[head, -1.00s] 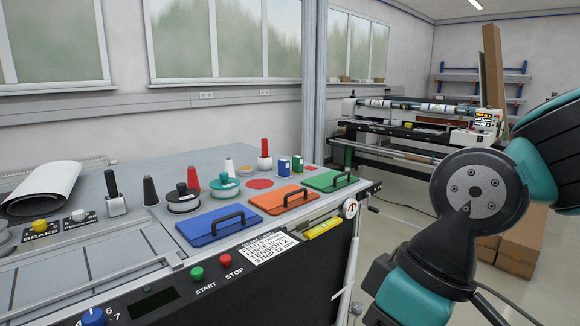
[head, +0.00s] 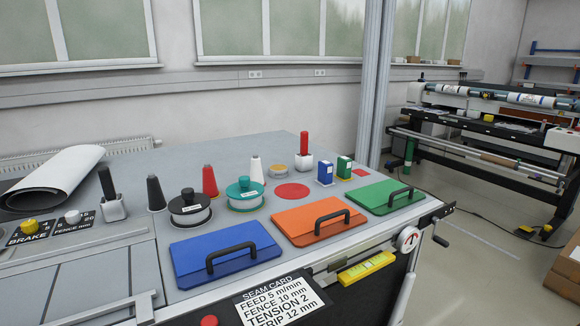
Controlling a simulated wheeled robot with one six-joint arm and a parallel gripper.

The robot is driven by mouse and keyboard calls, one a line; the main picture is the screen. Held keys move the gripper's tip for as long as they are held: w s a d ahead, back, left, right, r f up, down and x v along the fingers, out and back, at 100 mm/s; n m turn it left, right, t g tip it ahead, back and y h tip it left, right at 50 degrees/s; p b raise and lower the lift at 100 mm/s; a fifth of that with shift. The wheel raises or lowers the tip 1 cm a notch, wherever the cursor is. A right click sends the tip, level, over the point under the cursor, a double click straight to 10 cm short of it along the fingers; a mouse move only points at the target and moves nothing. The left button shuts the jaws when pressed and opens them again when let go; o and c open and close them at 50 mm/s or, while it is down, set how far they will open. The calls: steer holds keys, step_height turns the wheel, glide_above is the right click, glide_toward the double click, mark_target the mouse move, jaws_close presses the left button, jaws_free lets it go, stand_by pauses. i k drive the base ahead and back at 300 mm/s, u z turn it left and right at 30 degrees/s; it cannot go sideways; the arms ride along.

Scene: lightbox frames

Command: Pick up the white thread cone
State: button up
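The white thread cone (head: 256,170) stands upright on the grey machine table (head: 165,240). It is behind the teal-lidded round tin (head: 245,194), which hides part of its base. A red thread cone (head: 209,181) stands to its left and a black thread cone (head: 155,194) farther left. My gripper is not in the head view.
Blue (head: 226,252), orange (head: 317,221) and green (head: 386,196) handled lids line the front. A black-lidded tin (head: 189,207), a red-handled holder (head: 304,153) and small blue (head: 325,172) and green (head: 344,167) boxes stand nearby. A metal post (head: 375,85) rises behind.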

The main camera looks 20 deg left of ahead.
mark_target(256, 173)
steer(key=u, duration=0.2)
steer(key=i, duration=0.75)
steer(key=u, duration=0.9)
steer(key=i, duration=0.55)
steer(key=u, duration=0.6)
